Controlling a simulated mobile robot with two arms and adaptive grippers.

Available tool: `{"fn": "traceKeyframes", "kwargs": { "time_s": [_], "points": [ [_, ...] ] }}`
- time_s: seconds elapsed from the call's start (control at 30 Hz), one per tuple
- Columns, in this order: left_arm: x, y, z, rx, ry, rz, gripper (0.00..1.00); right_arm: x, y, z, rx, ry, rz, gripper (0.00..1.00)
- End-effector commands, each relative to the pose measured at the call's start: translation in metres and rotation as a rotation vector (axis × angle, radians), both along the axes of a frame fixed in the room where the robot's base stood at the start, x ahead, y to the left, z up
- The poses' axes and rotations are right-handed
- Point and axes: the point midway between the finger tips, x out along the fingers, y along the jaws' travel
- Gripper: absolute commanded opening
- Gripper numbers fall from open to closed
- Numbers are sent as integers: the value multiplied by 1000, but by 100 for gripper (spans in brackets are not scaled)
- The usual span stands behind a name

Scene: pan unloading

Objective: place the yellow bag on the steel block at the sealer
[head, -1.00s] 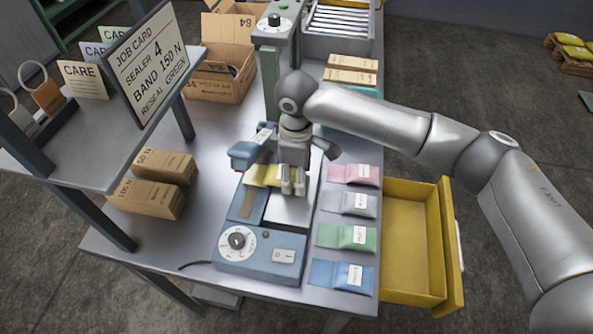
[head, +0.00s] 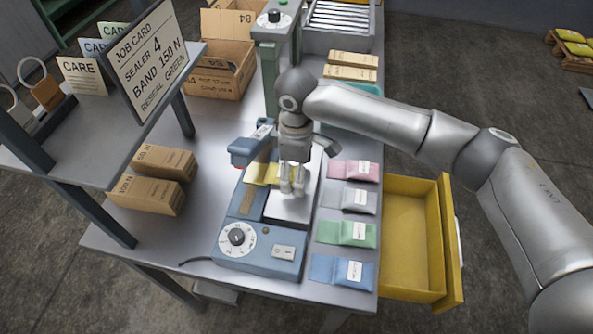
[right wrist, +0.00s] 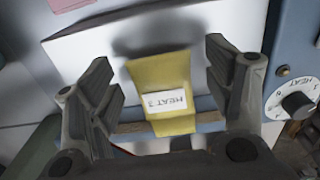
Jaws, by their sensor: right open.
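The yellow bag (head: 262,173) lies at the far part of the sealer, at the left edge of the pale steel block (head: 293,209). In the right wrist view the bag (right wrist: 160,75) shows whole, with a white label, in front of the steel block's pale top (right wrist: 205,28). My right gripper (head: 291,190) is above the block beside the bag, pointing down. In the wrist view its fingers (right wrist: 160,68) stand apart on either side of the bag, with gaps on both sides. A dark shadow lies beside the bag's end. My left gripper is not in view.
The blue sealer body (head: 258,258) has a dial at its front, and a raised blue arm (head: 247,150) left of the bag. Pink (head: 353,170), grey, green and blue bags lie in a row to the right. A yellow drawer (head: 410,240) stands open. Cartons (head: 155,175) sit left.

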Motion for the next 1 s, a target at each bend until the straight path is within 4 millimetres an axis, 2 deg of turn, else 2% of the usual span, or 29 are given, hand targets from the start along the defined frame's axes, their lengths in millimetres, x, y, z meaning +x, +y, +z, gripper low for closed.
{"fn": "traceKeyframes", "kwargs": {
  "time_s": [0.4,0.53,0.7,1.0],
  "points": [
    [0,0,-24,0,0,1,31,1,1,85,2,-5,0,75],
    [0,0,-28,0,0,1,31,1,1,106,1,-3,-1,75],
    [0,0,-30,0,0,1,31,1,0,120,0,-1,-1,75],
    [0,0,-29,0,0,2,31,0,0,123,1,0,-1,75]
  ]
}}
